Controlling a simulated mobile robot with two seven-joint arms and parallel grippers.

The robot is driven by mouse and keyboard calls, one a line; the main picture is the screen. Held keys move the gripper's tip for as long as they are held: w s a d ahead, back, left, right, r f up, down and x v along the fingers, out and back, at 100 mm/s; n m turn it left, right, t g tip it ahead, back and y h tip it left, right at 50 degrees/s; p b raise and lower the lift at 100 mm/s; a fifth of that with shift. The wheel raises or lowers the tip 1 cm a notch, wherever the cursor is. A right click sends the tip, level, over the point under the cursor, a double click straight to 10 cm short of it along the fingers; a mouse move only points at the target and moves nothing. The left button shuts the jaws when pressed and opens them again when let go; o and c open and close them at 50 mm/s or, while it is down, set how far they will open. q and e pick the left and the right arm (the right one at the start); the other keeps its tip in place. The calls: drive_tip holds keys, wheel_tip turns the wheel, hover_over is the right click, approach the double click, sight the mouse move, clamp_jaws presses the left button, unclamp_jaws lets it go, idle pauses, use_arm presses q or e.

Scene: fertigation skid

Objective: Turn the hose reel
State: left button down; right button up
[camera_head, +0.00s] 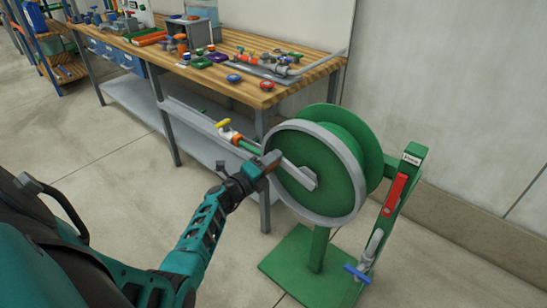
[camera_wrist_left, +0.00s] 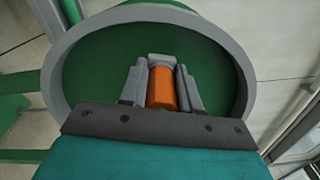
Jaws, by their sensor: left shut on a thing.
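The hose reel (camera_head: 330,165) is a green drum with a grey rim, on a green stand with a flat base (camera_head: 305,268). A grey crank arm (camera_head: 300,175) crosses its near face. My left gripper (camera_head: 270,163) is at the upper left of that face, at the crank's outer end. In the left wrist view, its two fingers are closed around an orange crank handle (camera_wrist_left: 161,88), with the green reel face (camera_wrist_left: 105,65) behind. In the head view the fingers mostly hide the handle. My right gripper is in neither view.
A wooden workbench (camera_head: 315,75) with several valves and fittings stands behind the reel. A yellow-handled valve (camera_head: 228,130) is just behind my left gripper. The floor at left is clear.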

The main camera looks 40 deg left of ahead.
sight(287, 174)
use_arm(q)
drive_tip(key=shift+a+f, duration=0.25)
drive_tip(key=shift+f, duration=0.3)
drive_tip(key=shift+n, duration=0.7)
drive_tip(key=shift+s+d+f+b, duration=0.1)
drive_tip(key=shift+d+f+b, duration=0.15)
drive_tip(key=shift+f+b, duration=0.6)
drive_tip(key=shift+w+d+f+b, duration=0.1)
drive_tip(key=shift+d+f+b, duration=0.15)
drive_tip(key=shift+f, duration=1.25)
drive_tip(key=shift+s+d+f+b, duration=0.15)
drive_tip(key=shift+f+b, duration=0.4)
drive_tip(key=shift+f, duration=0.6)
drive_tip(key=shift+d+f, duration=0.3)
drive_tip(key=c, duration=1)
unclamp_jaws()
drive_tip(key=shift+o, duration=0.9)
drive_tip(key=shift+d+r, duration=0.1)
drive_tip(key=shift+r, duration=0.3)
